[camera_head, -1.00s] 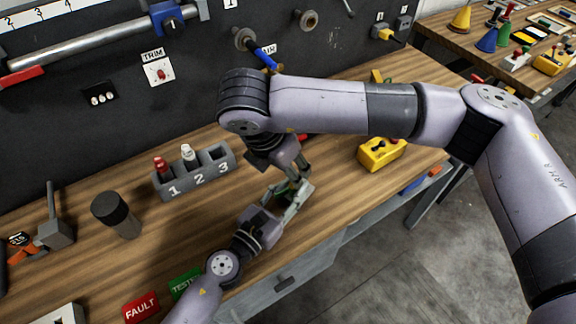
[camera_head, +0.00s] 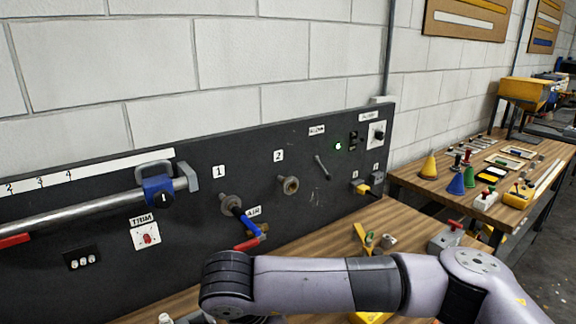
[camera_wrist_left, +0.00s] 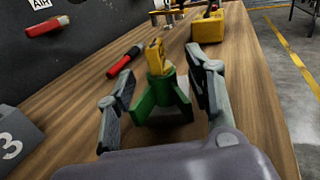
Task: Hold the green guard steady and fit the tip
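In the left wrist view the green guard (camera_wrist_left: 160,98) stands on the wooden bench with a yellow piece (camera_wrist_left: 155,56) upright at its top. My left gripper (camera_wrist_left: 160,66) has its two fingers apart, one on each side of the guard. Gaps seem to show between fingers and guard; I cannot tell if either finger touches it. In the head view my right arm crosses the bottom, and its gripper is below the picture. I cannot make out whether the yellow piece is the tip.
A red and black tool (camera_wrist_left: 124,62) lies on the bench left of the guard. A yellow box (camera_wrist_left: 207,26) stands beyond it. A grey numbered block (camera_wrist_left: 14,138) is at the left. The dark panel (camera_head: 105,215) backs the bench. Bench right of the gripper is clear.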

